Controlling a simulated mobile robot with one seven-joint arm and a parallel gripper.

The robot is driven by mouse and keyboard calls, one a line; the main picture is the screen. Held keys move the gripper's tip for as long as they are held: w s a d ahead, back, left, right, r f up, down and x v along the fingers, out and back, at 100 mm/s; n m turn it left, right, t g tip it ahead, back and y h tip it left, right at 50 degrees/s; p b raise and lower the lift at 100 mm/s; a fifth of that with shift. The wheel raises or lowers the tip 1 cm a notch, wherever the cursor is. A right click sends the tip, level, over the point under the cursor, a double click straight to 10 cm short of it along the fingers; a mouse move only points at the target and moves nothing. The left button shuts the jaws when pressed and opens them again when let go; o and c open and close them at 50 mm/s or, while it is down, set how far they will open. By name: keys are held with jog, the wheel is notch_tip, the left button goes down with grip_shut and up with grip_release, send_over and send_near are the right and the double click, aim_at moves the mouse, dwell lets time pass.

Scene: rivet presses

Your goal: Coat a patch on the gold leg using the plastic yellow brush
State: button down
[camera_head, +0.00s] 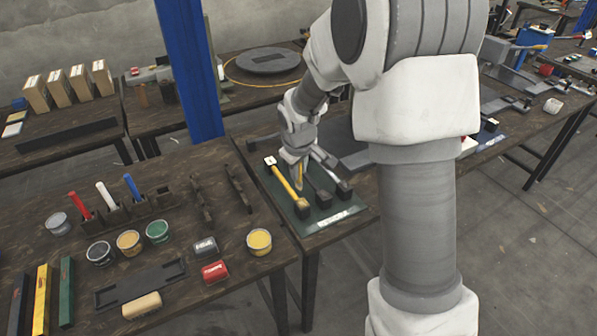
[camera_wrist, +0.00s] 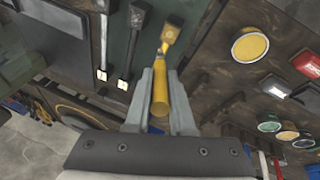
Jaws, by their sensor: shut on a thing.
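The yellow brush (camera_head: 283,181) has a long yellow handle and a dark block-like head, and shows at the green mat (camera_head: 333,216). My gripper (camera_head: 298,182) is over this mat, shut on the yellow handle. In the wrist view the yellow brush (camera_wrist: 160,88) sits between the two grey fingers of my gripper (camera_wrist: 161,80), its head pointing away from the palm. I cannot tell whether it is clear of the mat. A gold bar (camera_head: 42,300), which looks like the gold leg, lies at the table's front left, between a dark bar and a green bar, far from my gripper.
A yellow paint pot (camera_head: 259,240) stands at the table's right edge. Other pots, red and dark blocks, a black tray (camera_head: 140,286) and a rack with coloured handles (camera_head: 140,207) occupy the table. A blue post (camera_head: 190,70) rises behind.

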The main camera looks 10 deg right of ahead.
jog(key=shift+r+p, duration=0.35)
jog(key=shift+r, duration=0.55)
jog(key=shift+r+p, duration=1.05)
jog(key=shift+r, duration=0.5)
jog(key=shift+f, duration=0.15)
jog(key=shift+b+x, duration=0.8)
jog(key=shift+x, duration=0.05)
jog(key=shift+s, duration=0.15)
